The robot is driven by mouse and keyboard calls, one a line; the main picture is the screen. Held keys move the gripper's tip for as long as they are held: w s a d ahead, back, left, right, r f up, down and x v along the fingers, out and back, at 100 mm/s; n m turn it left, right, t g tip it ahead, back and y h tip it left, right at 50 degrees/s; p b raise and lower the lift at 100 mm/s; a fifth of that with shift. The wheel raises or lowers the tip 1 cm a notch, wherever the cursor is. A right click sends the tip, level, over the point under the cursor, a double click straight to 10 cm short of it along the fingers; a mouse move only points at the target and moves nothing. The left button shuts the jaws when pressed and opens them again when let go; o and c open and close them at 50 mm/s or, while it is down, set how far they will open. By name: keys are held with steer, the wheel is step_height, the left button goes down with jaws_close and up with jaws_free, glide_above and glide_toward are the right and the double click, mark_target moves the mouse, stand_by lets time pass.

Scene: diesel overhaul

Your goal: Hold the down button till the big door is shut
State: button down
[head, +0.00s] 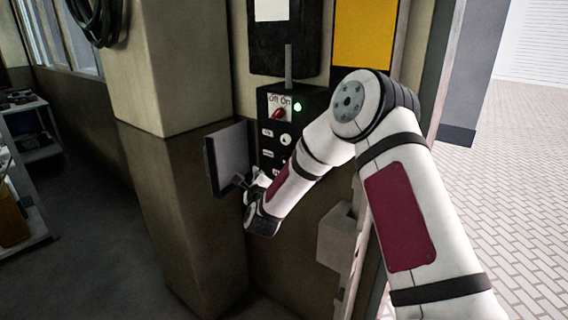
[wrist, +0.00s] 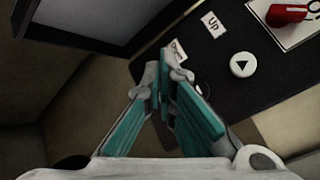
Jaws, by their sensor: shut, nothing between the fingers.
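The black control box (head: 268,120) is on the wall, with a red off/on switch (head: 278,113) and a lit green lamp (head: 297,106). In the wrist view the white up button (wrist: 242,65) is beside its UP label (wrist: 212,24). A second label (wrist: 177,50) is partly covered by my fingertips. My gripper (head: 258,183) is shut and empty at the lower part of the box; its teal-padded fingers also show in the wrist view (wrist: 165,80). The down button is not visible; my fingers cover that area. I cannot tell whether the fingertips touch the panel.
A grey flap-like panel (head: 230,155) stands out from the wall just left of my gripper. A stone pillar (head: 175,150) is further left. A brick-paved floor (head: 510,150) shows at right, with a white slatted surface (head: 545,45) behind. The big door cannot be clearly identified.

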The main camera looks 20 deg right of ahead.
steer(key=w+d+b, duration=0.3)
steer(key=w+d, duration=0.2)
steer(key=d, duration=0.2)
stand_by(0.4)
steer(key=shift+w+d, duration=0.15)
stand_by(1.2)
steer(key=shift+w+d, duration=0.2)
steer(key=shift+d, duration=0.05)
